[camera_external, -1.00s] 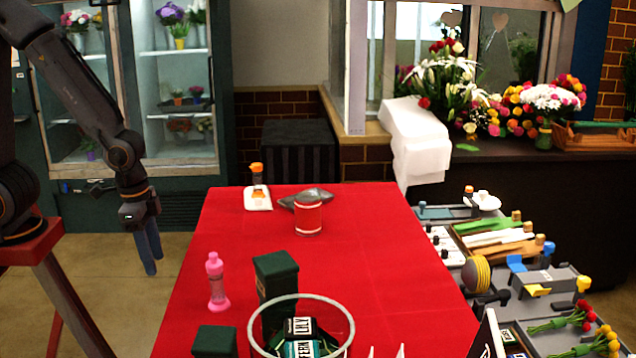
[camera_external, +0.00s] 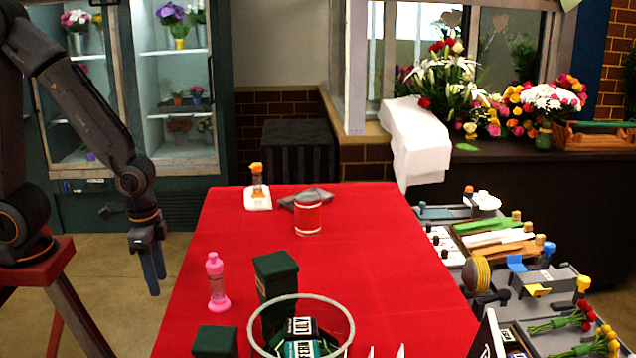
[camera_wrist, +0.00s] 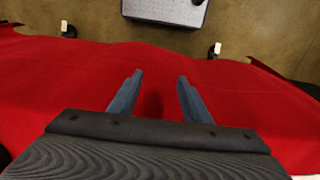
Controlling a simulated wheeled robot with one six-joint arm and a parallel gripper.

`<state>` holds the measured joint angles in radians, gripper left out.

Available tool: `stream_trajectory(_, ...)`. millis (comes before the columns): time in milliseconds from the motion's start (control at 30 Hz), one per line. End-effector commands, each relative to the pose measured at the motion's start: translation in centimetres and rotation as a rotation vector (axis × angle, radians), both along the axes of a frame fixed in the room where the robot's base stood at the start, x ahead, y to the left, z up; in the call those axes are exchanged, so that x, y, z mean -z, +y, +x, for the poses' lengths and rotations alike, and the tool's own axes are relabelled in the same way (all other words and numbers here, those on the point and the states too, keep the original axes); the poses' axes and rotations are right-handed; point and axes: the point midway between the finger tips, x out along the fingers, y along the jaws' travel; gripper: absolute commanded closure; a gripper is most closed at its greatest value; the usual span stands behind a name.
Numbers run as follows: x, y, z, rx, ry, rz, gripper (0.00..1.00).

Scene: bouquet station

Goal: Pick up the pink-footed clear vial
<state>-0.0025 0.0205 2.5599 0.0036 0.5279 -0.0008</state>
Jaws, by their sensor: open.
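The clear vial with a pink foot and pink cap (camera_external: 217,282) stands upright on the red table (camera_external: 385,260), near its left edge in the external view. My gripper (camera_external: 154,283) hangs to the left of the vial, fingers pointing down, apart from it and just off the table's left edge in the picture. In the wrist view my gripper (camera_wrist: 158,84) is open and empty, with red cloth below the fingers. The vial does not show in the wrist view.
A tall dark green box (camera_external: 276,277) stands right of the vial, and a lower green box (camera_external: 214,341) stands in front. A glass-rimmed round container (camera_external: 345,312) holds labelled packs. A red tin (camera_external: 308,217) and an orange-capped bottle (camera_external: 257,178) stand farther back.

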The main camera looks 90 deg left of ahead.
Motion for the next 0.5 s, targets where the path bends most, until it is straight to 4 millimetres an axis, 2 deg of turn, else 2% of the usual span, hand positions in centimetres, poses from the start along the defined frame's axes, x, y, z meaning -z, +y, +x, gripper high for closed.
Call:
stream_trajectory(300, -0.4, 0.0, 0.1, 0.0, -0.002, 0.0, 0.55)
stream_trajectory(367, -1.2, 0.0, 0.1, 0.0, -0.005, 0.0, 0.55)
stream_trajectory(500, -4.5, 0.0, 0.2, 0.0, -0.009, 0.0, 0.55)
